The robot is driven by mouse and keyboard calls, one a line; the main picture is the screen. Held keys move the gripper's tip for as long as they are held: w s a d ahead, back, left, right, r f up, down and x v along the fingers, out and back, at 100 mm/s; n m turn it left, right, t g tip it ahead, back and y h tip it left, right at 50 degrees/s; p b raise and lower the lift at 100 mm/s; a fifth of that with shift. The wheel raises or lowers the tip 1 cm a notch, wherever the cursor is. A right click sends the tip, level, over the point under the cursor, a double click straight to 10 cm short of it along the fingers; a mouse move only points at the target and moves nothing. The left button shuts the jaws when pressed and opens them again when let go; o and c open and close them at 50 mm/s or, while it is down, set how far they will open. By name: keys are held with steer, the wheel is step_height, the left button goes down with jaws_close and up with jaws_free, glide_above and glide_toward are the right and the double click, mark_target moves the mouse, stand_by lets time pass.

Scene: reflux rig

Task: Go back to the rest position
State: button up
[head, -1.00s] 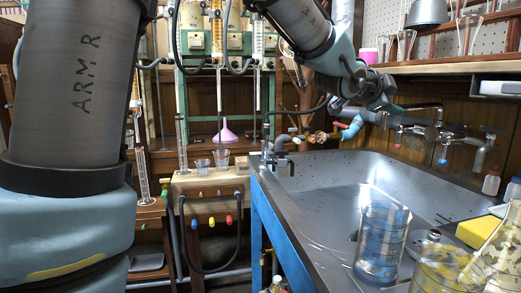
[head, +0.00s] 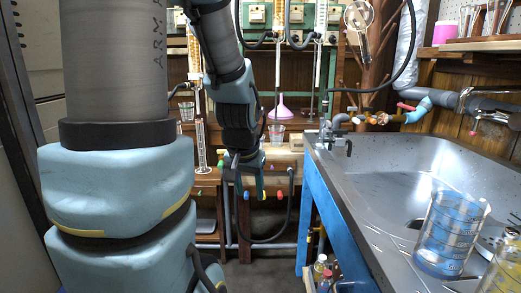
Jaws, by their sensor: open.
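My gripper (head: 245,192) hangs below my wrist near the middle of the head view, its fingers pointing down. It is small and dark there, and I see nothing held in it. It is open. My arm comes down from the top of the picture, and the gripper shows in front of the wooden bench (head: 282,160) with coloured taps. I cannot tell how far it is from the bench.
The steel sink (head: 385,165) on a blue frame (head: 326,210) stands at right, with a blue-marked beaker (head: 448,235) on its near edge. Bottles (head: 320,268) sit low beside the frame. Dark floor shows at centre.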

steer(key=s+a+f+n+g, duration=0.2)
steer(key=s+a+f+n, duration=0.15)
steer(key=s, duration=0.25)
steer(key=w+d+p+v, duration=0.1)
steer(key=w+p+v, duration=0.1)
steer(key=p+v, duration=1.2)
steer(key=w+d+r+p+v, duration=0.1)
steer(key=w+p+v, duration=0.2)
steer(key=p+v, duration=1.1)
steer(key=shift+a+m+g+y, duration=0.3)
steer(key=shift+m, duration=0.15)
